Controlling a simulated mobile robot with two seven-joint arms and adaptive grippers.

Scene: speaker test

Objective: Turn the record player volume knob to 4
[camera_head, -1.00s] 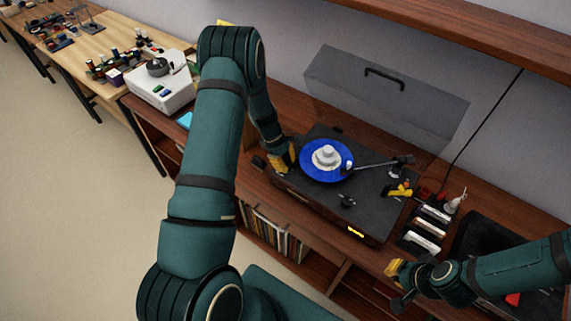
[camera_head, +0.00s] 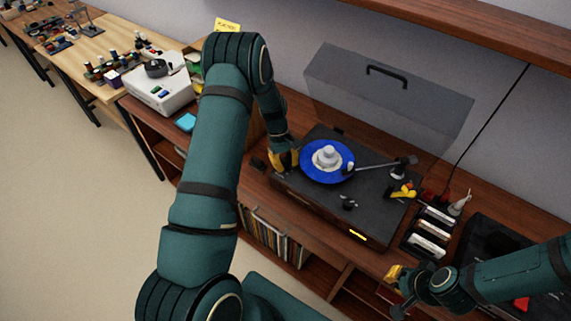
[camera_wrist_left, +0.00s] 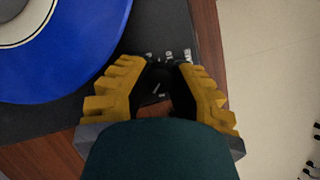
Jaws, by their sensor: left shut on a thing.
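The record player (camera_head: 322,207) is a dark deck with a blue record (camera_head: 313,169) on its platter and its clear lid raised behind. My left gripper (camera_head: 284,161) is at the deck's left front corner. In the left wrist view, its yellow fingers (camera_wrist_left: 158,92) are shut around the small black volume knob (camera_wrist_left: 158,78). White markings (camera_wrist_left: 170,53) show beside the knob, too small and partly covered to read. The blue record also shows in the left wrist view (camera_wrist_left: 95,45). My right gripper (camera_head: 394,284) is off the deck at the lower right; its jaw state is unclear.
The tonearm (camera_head: 385,165) lies at the deck's right. A rack of white-topped items (camera_head: 430,234) stands right of the deck. A white machine (camera_head: 162,90) is at the back left. Records (camera_head: 268,238) fill a shelf below. The raised lid (camera_head: 385,92) stands behind.

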